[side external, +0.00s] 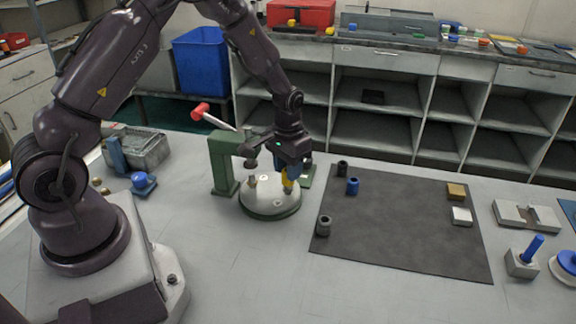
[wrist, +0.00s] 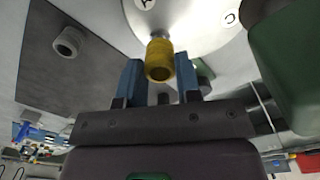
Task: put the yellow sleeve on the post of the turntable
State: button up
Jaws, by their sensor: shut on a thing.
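The yellow sleeve (side external: 287,186) is upright over the right part of the round turntable (side external: 268,208), which has a pale top and a green base. My gripper (side external: 291,174) is shut on the sleeve. In the wrist view the sleeve (wrist: 160,60) sits between the two blue fingers of my gripper (wrist: 161,78), its open end facing the camera. A pale metal post (wrist: 159,35) shows at the sleeve's far end, at the lettered turntable top (wrist: 190,18). I cannot tell how far the sleeve is around the post.
A green press (side external: 222,165) with a red-ended lever (side external: 200,111) stands beside the turntable. The dark mat (side external: 410,225) on the right holds a blue sleeve (side external: 352,186), dark and grey sleeves, and two small blocks. The mat's middle is clear. A grey bin (side external: 145,150) stands at left.

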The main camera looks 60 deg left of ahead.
jog(key=shift+f, duration=0.75)
dwell(0.8)
jog(key=o, duration=1.3)
jog(key=shift+o, duration=0.2)
jog(key=shift+r, duration=3.8)
